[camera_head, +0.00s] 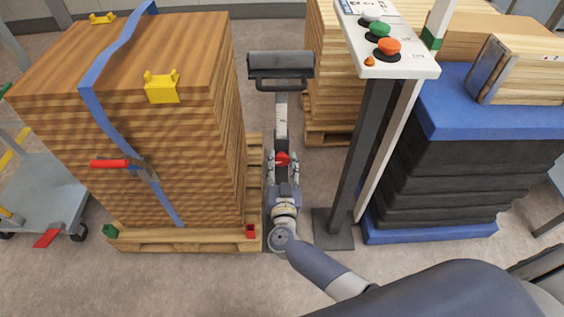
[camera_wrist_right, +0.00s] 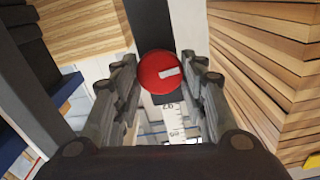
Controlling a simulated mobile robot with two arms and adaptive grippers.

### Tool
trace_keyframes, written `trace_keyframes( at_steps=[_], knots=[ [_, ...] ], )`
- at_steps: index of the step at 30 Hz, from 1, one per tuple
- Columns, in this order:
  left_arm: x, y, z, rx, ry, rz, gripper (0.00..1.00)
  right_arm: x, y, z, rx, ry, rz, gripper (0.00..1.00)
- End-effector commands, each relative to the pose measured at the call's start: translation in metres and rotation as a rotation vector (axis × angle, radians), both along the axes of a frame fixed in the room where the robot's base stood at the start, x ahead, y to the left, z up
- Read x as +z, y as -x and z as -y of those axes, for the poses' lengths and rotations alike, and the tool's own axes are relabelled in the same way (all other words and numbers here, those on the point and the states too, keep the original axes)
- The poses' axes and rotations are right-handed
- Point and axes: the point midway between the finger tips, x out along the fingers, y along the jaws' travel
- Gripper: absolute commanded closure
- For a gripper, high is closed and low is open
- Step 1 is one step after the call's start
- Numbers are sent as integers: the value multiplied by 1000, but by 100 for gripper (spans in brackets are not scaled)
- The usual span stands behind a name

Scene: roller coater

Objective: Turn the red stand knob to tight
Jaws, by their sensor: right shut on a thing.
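The red stand knob (camera_head: 282,158) is on an upright post with a scale (camera_head: 281,118), below a dark roller head (camera_head: 280,66). In the right wrist view the knob (camera_wrist_right: 157,72) is a round red disc with a small light mark on its face. My right gripper (camera_head: 283,165) reaches the knob from below in the head view. Its two fingers (camera_wrist_right: 157,82) stand on either side of the knob and are shut on it. The scale (camera_wrist_right: 173,122) shows below the knob in the wrist view. My left gripper is not in view.
A strapped wood stack (camera_head: 200,140) on a pallet stands close on the left. A control panel (camera_head: 400,65) with green and red buttons stands on a dark post (camera_head: 358,165) at the right. Behind it is a black stack with blue boards (camera_head: 500,112).

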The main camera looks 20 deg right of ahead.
Motion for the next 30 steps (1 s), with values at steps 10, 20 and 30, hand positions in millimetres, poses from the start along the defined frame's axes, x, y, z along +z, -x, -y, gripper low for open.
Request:
trace_keyframes(
  at_steps=[10,20,30],
  knots=[
    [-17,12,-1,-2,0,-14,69,-1,1,1,-2,-301,84,85],
    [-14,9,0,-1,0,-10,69,-3,1,2,-2,-603,172,85],
    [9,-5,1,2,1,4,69,-5,2,3,-3,-912,262,85]
  ],
)
